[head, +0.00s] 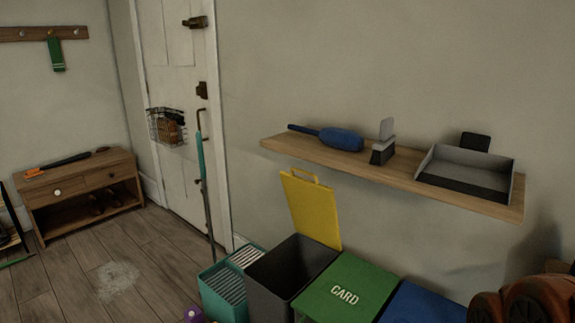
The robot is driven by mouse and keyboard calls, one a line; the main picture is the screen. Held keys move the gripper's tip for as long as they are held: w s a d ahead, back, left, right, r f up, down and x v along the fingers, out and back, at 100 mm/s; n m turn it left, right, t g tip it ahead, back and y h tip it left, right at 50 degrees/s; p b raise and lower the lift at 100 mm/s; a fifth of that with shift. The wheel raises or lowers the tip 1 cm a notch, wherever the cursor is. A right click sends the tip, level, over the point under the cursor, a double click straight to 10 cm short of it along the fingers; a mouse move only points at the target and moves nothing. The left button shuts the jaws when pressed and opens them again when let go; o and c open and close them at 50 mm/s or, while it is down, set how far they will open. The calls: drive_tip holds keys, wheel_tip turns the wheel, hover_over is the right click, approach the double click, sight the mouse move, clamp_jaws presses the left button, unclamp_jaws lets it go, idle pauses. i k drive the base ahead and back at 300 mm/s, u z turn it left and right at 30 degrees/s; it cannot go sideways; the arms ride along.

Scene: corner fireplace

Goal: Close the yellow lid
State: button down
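The yellow lid (311,208) stands open, raised nearly upright at the back of a dark grey bin (273,292). It has a handle loop at its top edge and leans toward the wall. The bin's opening is uncovered, and its inside looks dark. My gripper is not in the head view.
A green bin lid marked "CARD" (345,289) and a blue lid (422,304) lie shut to the right. A teal slatted container (224,289) stands to the left. A wooden shelf (395,175) juts out above the bins. The floor (120,255) at left is largely clear.

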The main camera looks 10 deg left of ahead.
sight(311, 206)
drive_tip(key=u, duration=0.6)
drive_tip(key=i, duration=0.7)
drive_tip(key=u, duration=0.65)
